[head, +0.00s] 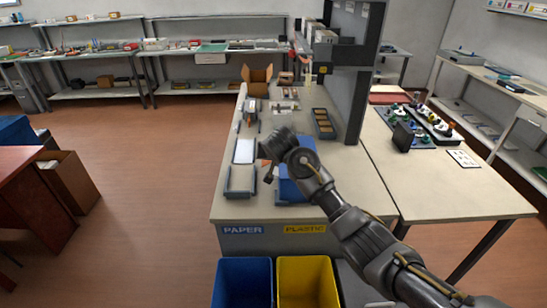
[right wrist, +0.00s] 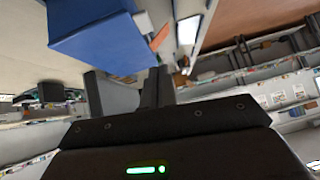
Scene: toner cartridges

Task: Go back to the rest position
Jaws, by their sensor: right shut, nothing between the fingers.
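My right arm reaches in from the lower right of the head view, over the workbench (head: 225,205). My right gripper (head: 268,172) hangs over the bench, just left of a blue box (head: 292,188) and partly in front of it. The gripper is shut with nothing held. In the right wrist view, the gripper's dark fingers (right wrist: 128,92) show near the blue box (right wrist: 98,38). I cannot tell if they touch it. My left gripper is not in view.
A white sheet (head: 244,150) and a grey tray (head: 240,180) lie left of the gripper. A blue bin (head: 243,285) and a yellow bin (head: 308,285) stand at the bench's front. A dark upright shelf unit (head: 348,95) rises behind. Open floor lies to the left.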

